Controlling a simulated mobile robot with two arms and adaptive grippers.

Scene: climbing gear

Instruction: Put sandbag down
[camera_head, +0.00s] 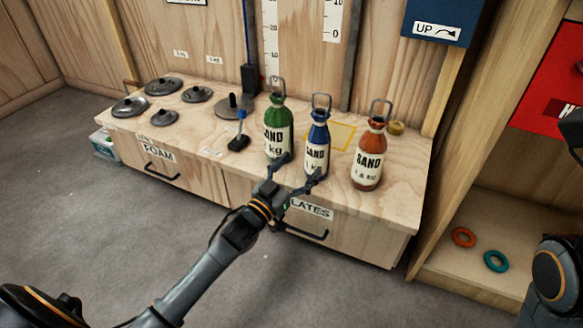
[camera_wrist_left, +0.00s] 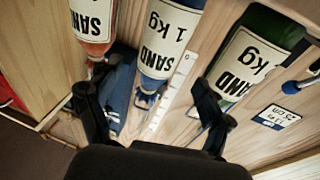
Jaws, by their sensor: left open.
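The blue sandbag (camera_head: 317,140), a bottle shape with a metal loop on top, stands upright on the wooden bench between the green sandbag (camera_head: 278,128) and the orange-red sandbag (camera_head: 370,150). My left gripper (camera_head: 300,170) is open and empty at the bench's front, its fingers spread in front of the blue and green sandbags. In the left wrist view the picture is upside down; the blue sandbag (camera_wrist_left: 168,35) appears between the open fingers (camera_wrist_left: 152,105). Only part of my right arm shows at the right edge; its gripper is out of view.
A yellow outlined square (camera_head: 343,135) is on the bench top (camera_head: 400,190) behind the blue sandbag. Several dark lidded discs (camera_head: 163,85) lie on the left half. Orange (camera_head: 463,237) and teal rings (camera_head: 496,261) lie on the low shelf at right.

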